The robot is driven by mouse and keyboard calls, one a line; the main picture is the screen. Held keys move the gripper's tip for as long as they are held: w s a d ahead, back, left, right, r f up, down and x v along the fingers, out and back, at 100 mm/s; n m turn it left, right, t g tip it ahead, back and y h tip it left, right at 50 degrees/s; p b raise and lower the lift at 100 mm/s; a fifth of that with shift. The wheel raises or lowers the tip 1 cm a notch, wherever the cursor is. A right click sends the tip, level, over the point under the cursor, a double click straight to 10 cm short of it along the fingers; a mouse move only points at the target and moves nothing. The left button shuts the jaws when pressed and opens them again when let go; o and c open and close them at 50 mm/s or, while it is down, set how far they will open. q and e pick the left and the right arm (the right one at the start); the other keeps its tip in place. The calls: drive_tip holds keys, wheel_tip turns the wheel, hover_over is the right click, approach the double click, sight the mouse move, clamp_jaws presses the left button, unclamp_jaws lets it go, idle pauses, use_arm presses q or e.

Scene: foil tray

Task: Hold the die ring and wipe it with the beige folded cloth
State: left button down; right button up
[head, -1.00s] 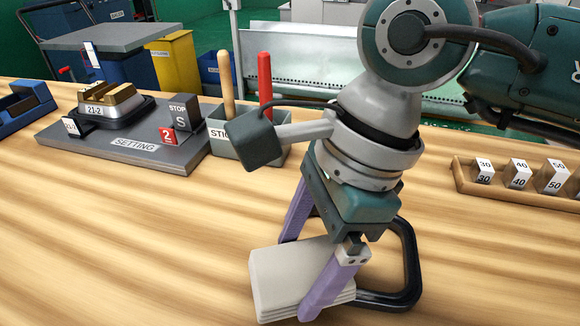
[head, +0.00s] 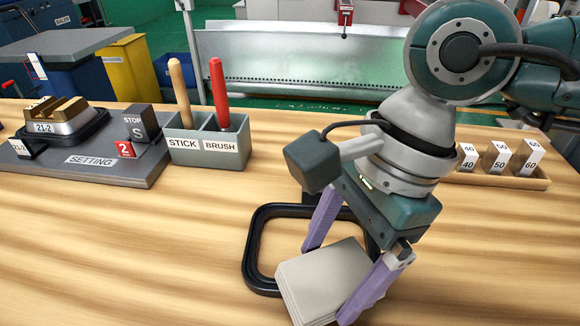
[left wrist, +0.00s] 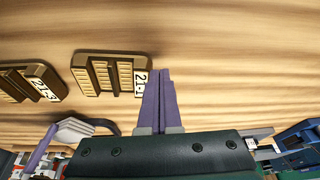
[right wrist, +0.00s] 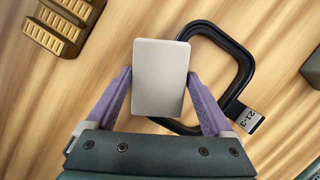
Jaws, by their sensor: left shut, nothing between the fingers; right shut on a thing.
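The beige folded cloth (head: 318,272) is between the purple fingers of my right gripper (head: 325,285), which is shut on it. It also shows in the right wrist view (right wrist: 160,80). The die ring (head: 251,248), a black rounded-square frame, lies on the table behind and left of the cloth; its tag reads 21-3 in the right wrist view (right wrist: 242,80). The cloth covers part of the ring from view; I cannot tell whether they touch. My left gripper (left wrist: 165,75) is shut and empty, pointing over bare table; it is outside the head view.
Gold blocks, one marked 21-1 (left wrist: 108,75) and one marked 21-3 (left wrist: 30,83), lie near my left gripper. A grey stick-and-brush holder (head: 210,146), a setting plate (head: 90,160) and a wooden tray (head: 500,180) of numbered blocks stand farther back. Left front table is clear.

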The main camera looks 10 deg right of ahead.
drive_tip(key=shift+s+d+f, duration=0.15)
drive_tip(key=shift+s+d, duration=0.05)
drive_tip(key=shift+d, duration=0.7)
use_arm(q)
drive_tip(key=shift+r, duration=0.1)
wheel_tip(320, 180, up, 4)
drive_tip(key=p, duration=0.4)
drive_tip(key=shift+r, duration=0.15)
use_arm(e)
wheel_tip(320, 180, up, 6)
drive_tip(key=shift+r, duration=0.1)
drive_tip(key=shift+r+p, duration=1.4)
drive_tip(key=shift+r, duration=0.15)
use_arm(q)
wheel_tip(320, 180, up, 2)
drive_tip(key=shift+r, duration=0.1)
